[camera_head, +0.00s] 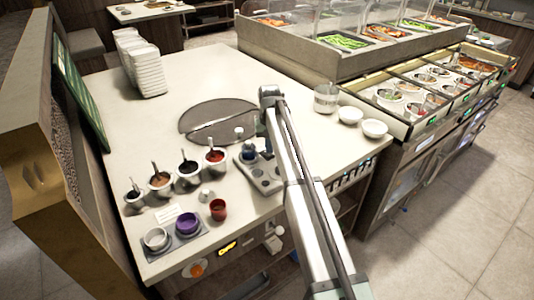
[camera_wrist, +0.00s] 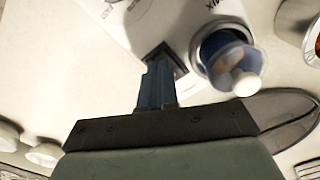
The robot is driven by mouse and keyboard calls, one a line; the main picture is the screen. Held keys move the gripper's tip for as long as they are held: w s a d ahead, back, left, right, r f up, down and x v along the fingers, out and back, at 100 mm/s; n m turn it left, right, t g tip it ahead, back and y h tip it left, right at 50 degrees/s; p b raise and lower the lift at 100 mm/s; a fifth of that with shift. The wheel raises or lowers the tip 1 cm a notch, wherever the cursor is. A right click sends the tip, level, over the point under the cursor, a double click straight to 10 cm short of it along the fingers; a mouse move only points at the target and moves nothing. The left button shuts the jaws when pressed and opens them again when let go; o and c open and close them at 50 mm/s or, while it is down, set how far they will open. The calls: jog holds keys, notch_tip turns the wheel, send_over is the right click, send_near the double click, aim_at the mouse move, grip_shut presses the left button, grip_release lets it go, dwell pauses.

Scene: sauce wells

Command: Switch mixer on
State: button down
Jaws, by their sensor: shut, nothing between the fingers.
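The mixer is a pale block with round wells (camera_head: 265,181) near the front edge of the counter. In the wrist view its light top (camera_wrist: 130,20) carries printing that ends in "MIX". A dark square (camera_wrist: 180,62) on that top lies right at the fingertips of my gripper (camera_wrist: 158,68). The blue fingers are together with nothing between them; whether they touch the square I cannot tell. Just right of them stands a blue cup (camera_wrist: 210,48) with a clear part and a white ball knob (camera_wrist: 245,84). In the head view my arm hides part of the mixer.
Several sauce pots with ladles (camera_head: 188,170) stand left of the mixer. A small red cup (camera_head: 218,209) and a tray with a purple cup (camera_head: 187,223) are at the front. A dark round plate (camera_head: 205,116) lies behind; white bowls (camera_head: 374,129) stand right.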

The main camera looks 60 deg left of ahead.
jog(key=shift+f, duration=0.8)
dwell(0.6)
jog(key=shift+r, duration=3.5)
